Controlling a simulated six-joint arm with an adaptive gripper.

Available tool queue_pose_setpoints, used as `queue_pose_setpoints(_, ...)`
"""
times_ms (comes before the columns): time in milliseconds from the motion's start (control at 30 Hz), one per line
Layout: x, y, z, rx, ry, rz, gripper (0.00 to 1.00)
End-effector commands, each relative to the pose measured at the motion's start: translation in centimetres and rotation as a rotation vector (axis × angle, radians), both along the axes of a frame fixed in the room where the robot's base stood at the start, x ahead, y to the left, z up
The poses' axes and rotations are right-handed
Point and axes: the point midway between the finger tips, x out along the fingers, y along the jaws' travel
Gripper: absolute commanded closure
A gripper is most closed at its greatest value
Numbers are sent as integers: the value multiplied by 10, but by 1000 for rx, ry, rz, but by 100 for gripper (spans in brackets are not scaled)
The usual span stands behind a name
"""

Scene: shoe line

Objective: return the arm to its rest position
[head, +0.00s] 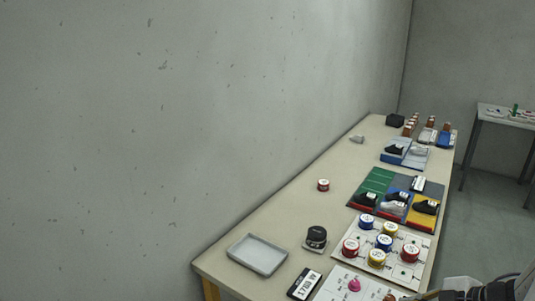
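Part of my own arm (490,290) shows at the bottom right corner of the head view, cut off by the frame edge. My gripper's fingers do not show, so I cannot see whether they hold anything. The long table (285,210) runs along the wall from the bottom of the picture to the back right. My visible arm part is at the near right edge of this table.
A white board (352,245) holds several colored round tins. A lone red tin (323,185) stands left of colored mats (372,186) with shoes. Bare tabletop lies along the wall.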

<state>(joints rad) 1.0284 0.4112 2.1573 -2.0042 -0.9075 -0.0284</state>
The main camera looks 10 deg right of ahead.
Motion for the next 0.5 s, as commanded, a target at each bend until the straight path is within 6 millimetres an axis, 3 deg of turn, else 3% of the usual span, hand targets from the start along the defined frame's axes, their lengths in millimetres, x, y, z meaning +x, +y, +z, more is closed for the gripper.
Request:
queue_pose_setpoints(333,0,-1,0,-3,2,-2,100)
queue_pose_setpoints(500,-1,-12,-5,-33,17,-33,100)
